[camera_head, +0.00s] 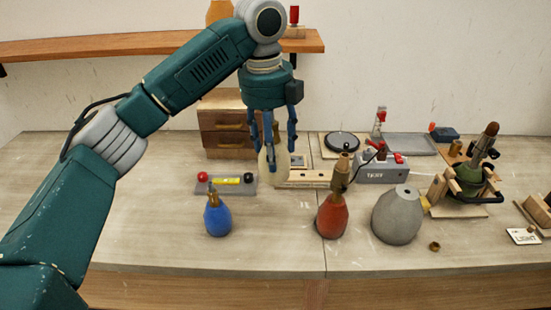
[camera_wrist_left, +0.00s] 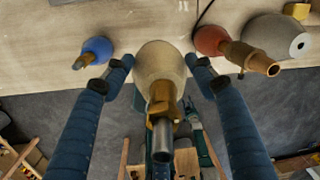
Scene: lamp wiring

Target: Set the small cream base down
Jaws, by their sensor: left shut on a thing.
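The small cream base (camera_head: 272,167) is a rounded, bulb-shaped body held between the fingers of my left gripper (camera_head: 279,148). In the left wrist view the cream base (camera_wrist_left: 158,62) sits between the two blue fingers, with a brass neck (camera_wrist_left: 162,100) pointing toward the camera. My left gripper points down over the table (camera_head: 130,220), behind the blue base (camera_head: 217,218) and the red base (camera_head: 332,215). I cannot tell whether the cream base touches the tabletop. My right gripper is not in view.
A grey base (camera_head: 398,216) stands right of the red one. A battery board (camera_head: 228,188), a wooden drawer box (camera_head: 222,118) and a grey tester box (camera_head: 382,170) stand around the gripper. A green base (camera_head: 467,180) sits in a wooden holder. The front left of the table is clear.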

